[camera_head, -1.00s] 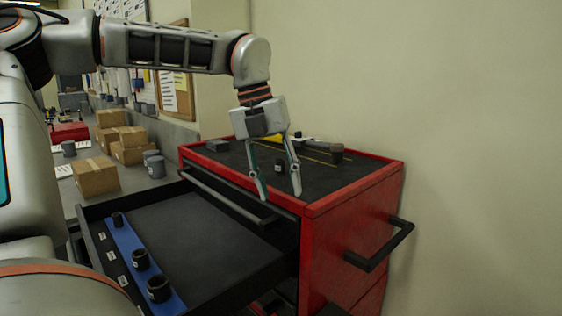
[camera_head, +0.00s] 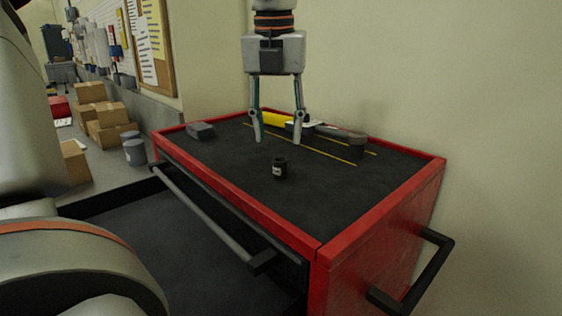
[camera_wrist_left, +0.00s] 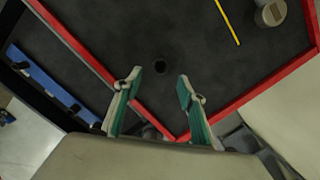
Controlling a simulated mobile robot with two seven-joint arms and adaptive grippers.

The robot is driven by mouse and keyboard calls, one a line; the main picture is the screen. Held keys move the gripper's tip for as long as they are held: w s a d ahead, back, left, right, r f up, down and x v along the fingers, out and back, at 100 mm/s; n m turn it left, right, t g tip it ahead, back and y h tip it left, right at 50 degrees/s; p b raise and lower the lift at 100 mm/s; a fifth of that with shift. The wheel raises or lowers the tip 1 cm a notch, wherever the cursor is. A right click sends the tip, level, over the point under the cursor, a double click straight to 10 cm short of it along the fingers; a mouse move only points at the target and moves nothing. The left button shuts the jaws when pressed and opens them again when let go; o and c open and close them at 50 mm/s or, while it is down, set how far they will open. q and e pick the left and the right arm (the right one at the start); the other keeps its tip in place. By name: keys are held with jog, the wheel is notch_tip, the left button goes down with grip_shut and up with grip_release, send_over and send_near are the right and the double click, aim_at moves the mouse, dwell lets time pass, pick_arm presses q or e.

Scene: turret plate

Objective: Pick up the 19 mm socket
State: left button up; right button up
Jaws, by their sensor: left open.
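A small black socket (camera_head: 279,168) with a pale label stands on the dark top of the red tool cabinet; I cannot read its size. My left gripper (camera_head: 279,138) points down, open and empty, above the cabinet top. In the head view its fingertips appear above the socket, apart from it. My right gripper is not in view.
The cabinet's red rim (camera_head: 232,205) surrounds the top. A yellow-and-grey tool (camera_head: 315,128) and a small dark block (camera_head: 200,130) lie toward the back. The open drawer (camera_head: 180,250) is in front; its blue strip (camera_wrist_left: 45,75) shows in the wrist view.

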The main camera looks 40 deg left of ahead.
aim_at(280, 160)
pick_arm(q)
jog(key=shift+w+a+f, duration=0.1)
notch_tip(280, 160, down, 2)
jog(key=shift+f, duration=0.15)
jog(key=f, duration=0.2)
jog(key=w+f, duration=0.1)
jog(key=f, duration=0.2)
jog(key=shift+a, duration=0.2)
grip_shut()
